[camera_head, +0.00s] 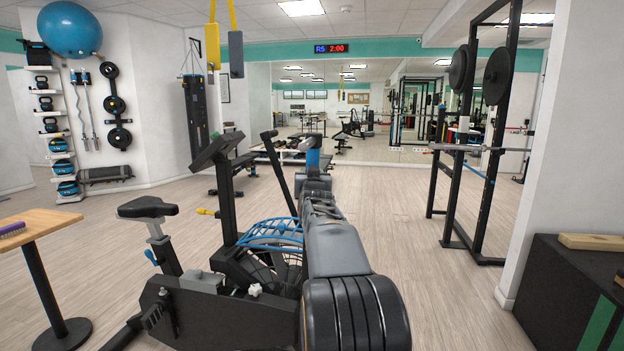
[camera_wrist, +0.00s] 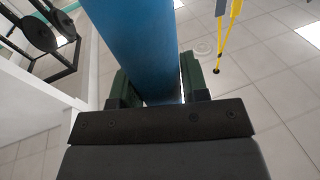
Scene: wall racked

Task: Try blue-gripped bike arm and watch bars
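The exercise bike (camera_head: 240,265) stands in front of me, with a black saddle (camera_head: 147,207) at left and a blue fan guard (camera_head: 272,233). One upright black bike arm (camera_head: 283,170) leans left. The blue grip (camera_head: 313,158) shows at the far end of my arm, partly hidden by it. In the wrist view, the blue grip (camera_wrist: 140,45) rises between the two fingers of my gripper (camera_wrist: 155,80). Both fingers lie close along its sides, with no clear gap; my gripper looks shut on it. The bike's lower right side is hidden behind my arm.
A wooden-topped table (camera_head: 30,223) stands at left and a black box (camera_head: 565,290) at right. A rack with a barbell (camera_head: 468,147) stands at right. A wall display (camera_head: 331,48) reads "RS 2:00". Yellow straps (camera_head: 213,45) hang above. Floor right of my arm is clear.

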